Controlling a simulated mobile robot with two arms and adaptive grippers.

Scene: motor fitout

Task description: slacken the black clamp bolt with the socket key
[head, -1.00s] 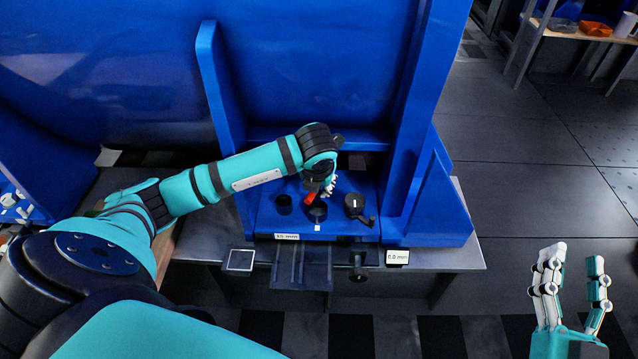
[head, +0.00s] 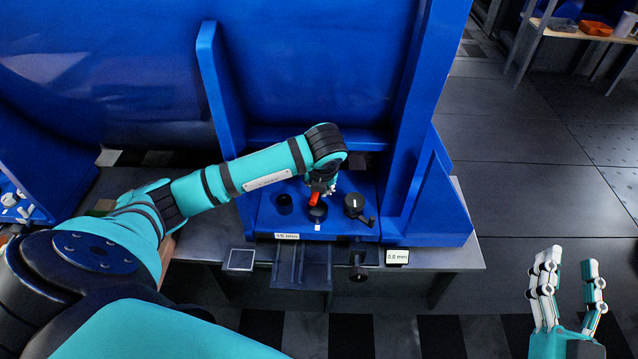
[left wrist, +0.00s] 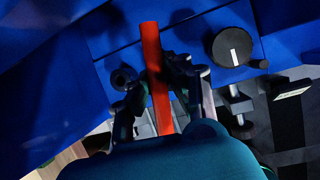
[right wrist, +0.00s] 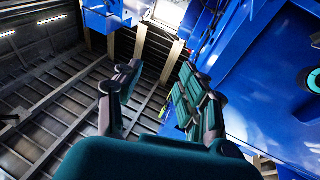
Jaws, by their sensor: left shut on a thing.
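My left gripper (head: 324,184) is shut on the red-handled socket key (head: 314,198). It holds the key over the middle black round fitting (head: 317,213) on the blue machine bed. In the left wrist view the red handle (left wrist: 153,65) stands between the fingers, and its lower end is hidden. I cannot tell whether the key touches the fitting, or make out the clamp bolt itself. My right gripper (head: 568,280) is open and empty, far right of the machine; its spread fingers also show in the right wrist view (right wrist: 157,95).
A black dial knob (head: 355,204) with a white mark and side lever stands right of the key. A black cup (head: 284,204) stands left. Blue side walls (head: 222,100) flank the bed. A 0.0 mm display (head: 397,257) is at the front edge.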

